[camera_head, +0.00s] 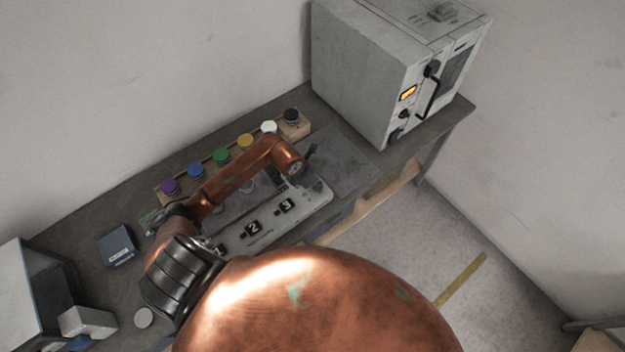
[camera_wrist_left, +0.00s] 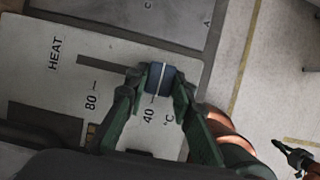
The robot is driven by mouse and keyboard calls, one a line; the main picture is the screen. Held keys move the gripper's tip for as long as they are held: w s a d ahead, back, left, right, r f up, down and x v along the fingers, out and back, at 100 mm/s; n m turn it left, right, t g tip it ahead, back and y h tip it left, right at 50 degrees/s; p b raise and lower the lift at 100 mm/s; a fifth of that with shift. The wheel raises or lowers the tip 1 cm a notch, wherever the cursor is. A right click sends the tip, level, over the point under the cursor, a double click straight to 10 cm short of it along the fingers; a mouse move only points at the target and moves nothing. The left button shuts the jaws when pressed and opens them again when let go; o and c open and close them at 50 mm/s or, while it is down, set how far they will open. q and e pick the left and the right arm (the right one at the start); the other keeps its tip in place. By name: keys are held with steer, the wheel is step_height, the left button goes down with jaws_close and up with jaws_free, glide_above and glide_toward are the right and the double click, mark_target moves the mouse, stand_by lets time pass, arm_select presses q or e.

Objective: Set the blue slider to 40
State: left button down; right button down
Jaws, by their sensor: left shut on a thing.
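The blue slider knob (camera_wrist_left: 159,78) shows in the left wrist view, with a white line across it. It sits on a pale panel (camera_wrist_left: 45,85) marked HEAT, 80, 40 and °C. The white line is about level with the 40 tick. My left gripper (camera_wrist_left: 158,84), with green fingers, is shut on the knob, one finger on each side. In the head view my copper left arm reaches over the bench; I cannot make out its fingertips or the blue slider there. A small dark gripper (camera_wrist_left: 291,155), apparently my right, hangs over the floor; its jaw state is unclear.
A row of coloured round knobs (camera_head: 221,156) stands behind my arm. A pale panel with 2 and 3 (camera_head: 263,228) lies in front. A grey oven-like cabinet (camera_head: 365,75) stands at the bench's right end. A dark blue box (camera_head: 117,246) lies left.

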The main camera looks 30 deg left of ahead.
arm_select(q)
steer(key=c, duration=1.6)
jaws_free()
steer(key=shift+s+d, duration=0.1)
steer(key=shift+d, duration=0.1)
steer(key=v, duration=1.2)
steer(key=shift+a, duration=0.15)
